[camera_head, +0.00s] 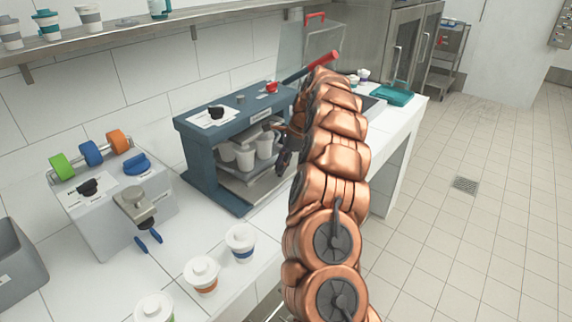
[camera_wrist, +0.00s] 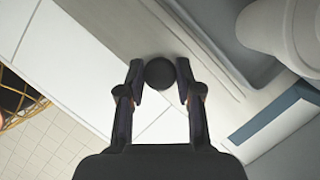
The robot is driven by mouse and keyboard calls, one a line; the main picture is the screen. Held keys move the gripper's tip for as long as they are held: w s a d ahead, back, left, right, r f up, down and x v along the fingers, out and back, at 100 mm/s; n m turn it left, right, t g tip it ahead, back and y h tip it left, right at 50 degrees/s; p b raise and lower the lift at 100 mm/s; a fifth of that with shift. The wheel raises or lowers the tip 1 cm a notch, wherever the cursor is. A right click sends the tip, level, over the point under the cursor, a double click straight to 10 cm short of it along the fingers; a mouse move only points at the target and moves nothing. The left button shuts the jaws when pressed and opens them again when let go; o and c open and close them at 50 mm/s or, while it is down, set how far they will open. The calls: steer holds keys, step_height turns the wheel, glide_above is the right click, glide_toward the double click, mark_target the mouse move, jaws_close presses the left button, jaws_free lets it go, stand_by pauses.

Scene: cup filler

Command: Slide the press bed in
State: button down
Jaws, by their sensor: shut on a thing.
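The press is a blue frame (camera_head: 197,160) on the white counter, with a black knob and a red knob on top. Its grey metal press bed (camera_head: 262,184) lies low in the frame and carries white cups (camera_head: 245,158). In the wrist view the bed (camera_wrist: 190,62) runs across the upper right, with a white cup (camera_wrist: 298,30) on it. My gripper (camera_head: 283,158) is at the bed's front side, partly hidden by my arm. In the wrist view my gripper (camera_wrist: 160,76) is shut on a round dark knob (camera_wrist: 160,72) at the bed's edge.
Several lidded cups (camera_head: 240,242) stand on the counter in front. A grey machine (camera_head: 105,205) with coloured rolls stands at left. A red lever (camera_head: 312,70) and a teal tray (camera_head: 391,95) are beyond the press. A shelf (camera_head: 120,38) with cups runs above. The floor at right is clear.

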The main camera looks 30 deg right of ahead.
steer(key=shift+w+r, duration=0.1)
steer(key=shift+w, duration=0.15)
steer(key=c, duration=0.8)
jaws_free()
steer(key=shift+v, duration=5.9)
